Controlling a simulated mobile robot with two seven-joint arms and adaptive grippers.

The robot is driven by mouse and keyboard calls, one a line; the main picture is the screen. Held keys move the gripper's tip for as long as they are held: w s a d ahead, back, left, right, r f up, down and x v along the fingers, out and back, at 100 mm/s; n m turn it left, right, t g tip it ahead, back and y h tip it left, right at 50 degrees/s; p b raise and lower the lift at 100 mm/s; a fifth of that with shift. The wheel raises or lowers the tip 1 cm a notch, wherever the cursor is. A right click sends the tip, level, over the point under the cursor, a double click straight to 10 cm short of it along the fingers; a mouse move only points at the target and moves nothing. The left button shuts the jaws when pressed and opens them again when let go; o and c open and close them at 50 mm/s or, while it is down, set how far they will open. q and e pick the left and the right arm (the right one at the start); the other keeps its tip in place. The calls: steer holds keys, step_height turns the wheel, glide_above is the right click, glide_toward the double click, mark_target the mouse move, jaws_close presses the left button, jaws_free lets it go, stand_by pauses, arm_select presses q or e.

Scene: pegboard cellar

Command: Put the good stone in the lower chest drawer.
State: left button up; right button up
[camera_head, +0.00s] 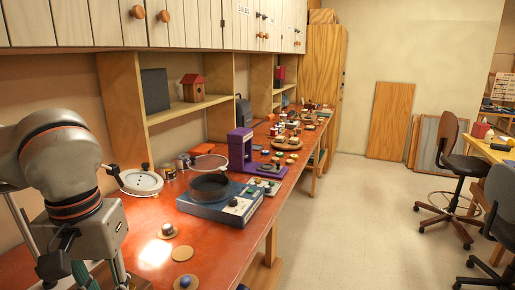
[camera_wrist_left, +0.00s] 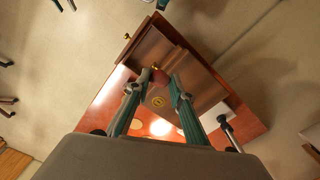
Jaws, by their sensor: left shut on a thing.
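In the left wrist view my left gripper (camera_wrist_left: 160,78) is shut on a small dark red stone-like thing (camera_wrist_left: 161,76), partly hidden by the fingertips. Beyond it is a brown wooden box (camera_wrist_left: 155,47), apparently the chest, with small brass knobs (camera_wrist_left: 127,36). Whether its lower drawer is open I cannot tell. In the head view my left gripper (camera_head: 88,272) is low at the left edge; its tips and load are out of sight. A grey stone (camera_head: 168,229) and a dark blue stone (camera_head: 185,282) sit on round coasters; a coaster (camera_head: 182,254) between them is empty. My right gripper is not in view.
The red-brown bench (camera_head: 150,215) carries a blue-grey device with a dark round pan (camera_head: 210,187), a white round dial (camera_head: 141,182) and a purple stand (camera_head: 240,148). Many small items crowd its far end. Open floor (camera_head: 350,220) lies to the right, with chairs beyond.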

arm_select(q)
step_height(320, 180, down, 3)
steer(key=shift+w+r+b, duration=0.1)
steer(key=shift+b, duration=0.8)
steer(key=shift+f+b, duration=0.65)
steer(key=o, duration=1)
step_height(320, 180, up, 12)
steer(key=shift+r, duration=0.1)
